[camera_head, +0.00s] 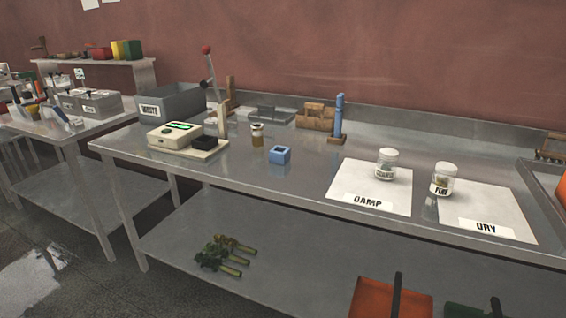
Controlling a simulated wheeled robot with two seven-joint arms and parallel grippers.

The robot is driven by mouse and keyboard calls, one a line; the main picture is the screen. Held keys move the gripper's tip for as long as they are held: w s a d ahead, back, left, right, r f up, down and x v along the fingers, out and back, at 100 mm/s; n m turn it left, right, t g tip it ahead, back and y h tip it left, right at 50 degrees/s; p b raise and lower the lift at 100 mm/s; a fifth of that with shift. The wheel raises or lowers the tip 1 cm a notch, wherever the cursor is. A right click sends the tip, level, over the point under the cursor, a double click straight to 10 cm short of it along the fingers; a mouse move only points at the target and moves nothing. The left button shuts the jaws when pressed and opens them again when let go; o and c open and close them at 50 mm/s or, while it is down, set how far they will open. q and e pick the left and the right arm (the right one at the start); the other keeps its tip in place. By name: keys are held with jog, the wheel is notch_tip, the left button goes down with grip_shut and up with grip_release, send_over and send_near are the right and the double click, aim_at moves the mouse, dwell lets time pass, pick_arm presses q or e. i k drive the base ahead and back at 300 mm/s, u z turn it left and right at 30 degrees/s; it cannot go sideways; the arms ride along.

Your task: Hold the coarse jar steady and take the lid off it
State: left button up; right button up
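A clear jar with a white lid (387,154) stands upright on the white sheet marked DAMP (345,188). Its label is small and hard to read but looks like COARSE, so I take it as the coarse jar (386,171). The lid sits on top of it. A second clear jar (442,187) with a white lid stands to its right, at the left edge of the sheet marked DRY (500,208); its label seems to read FINE. Neither of my grippers shows in the head view, and nothing holds either jar.
The steel bench (275,190) has a balance-like device (175,135), a small blue block (280,154), a vial (257,137) and a blue upright (339,115) on wood. An orange tray (390,300) lies on the lower shelf. Bench around the coarse jar is clear.

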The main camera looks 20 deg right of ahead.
aim_at(386, 169)
jog(key=u, duration=1.45)
jog(key=k, duration=1.15)
jog(key=z, duration=2.25)
